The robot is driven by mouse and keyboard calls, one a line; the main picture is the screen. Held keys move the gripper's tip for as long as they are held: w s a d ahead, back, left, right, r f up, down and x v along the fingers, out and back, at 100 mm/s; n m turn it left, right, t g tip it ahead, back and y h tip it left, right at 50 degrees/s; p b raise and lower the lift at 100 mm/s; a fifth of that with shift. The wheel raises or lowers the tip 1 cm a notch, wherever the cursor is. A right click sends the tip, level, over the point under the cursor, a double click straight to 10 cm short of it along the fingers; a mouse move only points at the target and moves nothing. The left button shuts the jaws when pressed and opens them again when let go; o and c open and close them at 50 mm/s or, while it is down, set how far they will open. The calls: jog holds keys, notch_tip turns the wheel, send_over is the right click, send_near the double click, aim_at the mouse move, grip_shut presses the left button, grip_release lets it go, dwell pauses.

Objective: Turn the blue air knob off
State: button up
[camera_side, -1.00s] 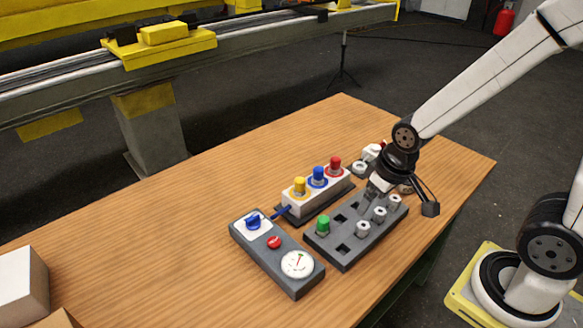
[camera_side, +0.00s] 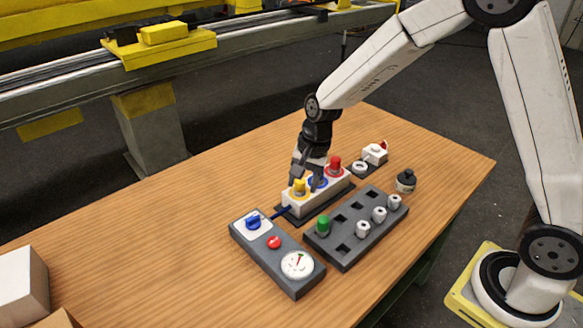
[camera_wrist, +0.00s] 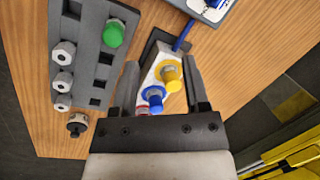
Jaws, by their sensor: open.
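The blue air knob (camera_side: 253,222) sits on a white plate at the far-left end of the grey control box (camera_side: 282,268). Part of the knob shows at the top edge of the wrist view (camera_wrist: 216,3). My gripper (camera_side: 305,180) is open and empty. It is above the white block (camera_side: 296,206), to the right of the air knob and apart from it. In the wrist view, the fingers of my gripper (camera_wrist: 161,68) lie either side of the block's yellow connector (camera_wrist: 170,76) and blue connector (camera_wrist: 154,97).
A red button (camera_side: 274,242) and a gauge (camera_side: 297,264) are on the control box. A blue hose (camera_side: 280,212) runs to the block, which also has a red connector (camera_side: 335,166). A grey rack (camera_side: 345,252) with a green connector (camera_side: 323,225) stands nearby.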

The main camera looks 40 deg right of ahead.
aim_at(252, 217)
jog(key=w+a+f+m+g+y, duration=0.1)
jog(key=w+a+f+m+y, duration=0.1)
jog(key=w+a+m, duration=0.3)
jog(key=w+f+m, duration=0.1)
jog(key=w+m, duration=0.1)
jog(key=w, duration=0.1)
jog(key=shift+a+f, duration=0.35)
jog(key=shift+f, duration=0.05)
jog(key=shift+w, duration=0.1)
jog(key=shift+x, duration=3.9)
jog(key=shift+a, duration=0.1)
grip_shut()
